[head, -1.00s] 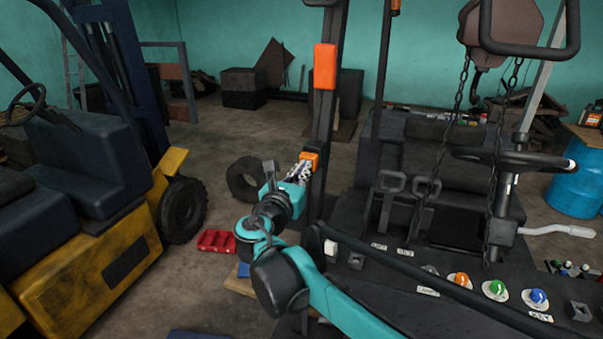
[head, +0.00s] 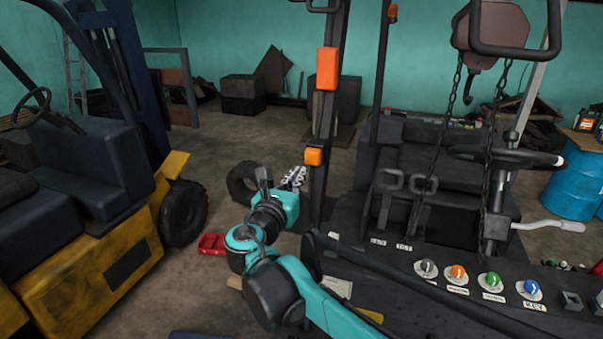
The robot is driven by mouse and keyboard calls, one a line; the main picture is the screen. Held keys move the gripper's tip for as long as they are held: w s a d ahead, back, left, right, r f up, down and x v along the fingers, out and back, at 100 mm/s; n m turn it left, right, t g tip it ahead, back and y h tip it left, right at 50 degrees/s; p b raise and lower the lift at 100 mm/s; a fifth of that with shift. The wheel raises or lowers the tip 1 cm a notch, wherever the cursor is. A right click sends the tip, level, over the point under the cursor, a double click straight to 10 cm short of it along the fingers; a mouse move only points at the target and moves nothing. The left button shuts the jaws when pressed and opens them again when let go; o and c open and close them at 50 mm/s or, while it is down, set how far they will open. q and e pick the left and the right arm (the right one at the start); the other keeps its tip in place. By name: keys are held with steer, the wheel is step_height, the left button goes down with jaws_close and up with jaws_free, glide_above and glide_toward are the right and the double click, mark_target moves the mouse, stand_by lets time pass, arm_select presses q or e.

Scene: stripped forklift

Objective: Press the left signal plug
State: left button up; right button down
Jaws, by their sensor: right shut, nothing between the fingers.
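A small orange block (head: 313,156), which looks like the signal plug, sits low on the dark upright post (head: 322,130) of the stripped forklift. A taller orange block (head: 327,69) is higher on the same post. I cannot read any label naming either. My right gripper (head: 294,178) is shut and empty, just left of and below the small orange block. A narrow gap seems to show between them, though depth is hard to judge. My left gripper is out of view.
A control panel with grey, orange, green and blue knobs (head: 457,272) lies at the lower right. A dark rail (head: 400,275) crosses in front of it. Chains (head: 415,200) hang by the seat.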

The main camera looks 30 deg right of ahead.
steer(key=b+v, duration=0.1)
steer(key=v, duration=0.6)
steer(key=s+d+f+m+g+y+b, duration=0.1)
steer(key=s+f+m+g+y+b, duration=0.2)
steer(key=f+m+b, duration=1)
steer(key=s+f+g+y+b, duration=0.1)
steer(key=s+f+y+b, duration=0.35)
steer(key=f, duration=1.85)
arm_select(q)
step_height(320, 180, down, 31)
steer(key=b, duration=1.2)
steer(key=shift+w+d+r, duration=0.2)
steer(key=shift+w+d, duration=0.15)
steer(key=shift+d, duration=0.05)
arm_select(e)
steer(key=s+a+f+m+y, duration=0.2)
steer(key=a+f+m, duration=0.1)
steer(key=f, duration=0.4)
steer(key=s+a+f+m+y, duration=0.2)
steer(key=a+f+m, duration=0.1)
steer(key=f+m, duration=0.2)
steer(key=s+a+f+m+y, duration=0.2)
steer(key=f+m, duration=0.3)
steer(key=f, duration=0.5)
steer(key=shift+a+g, duration=0.4)
steer(key=shift+a, duration=0.25)
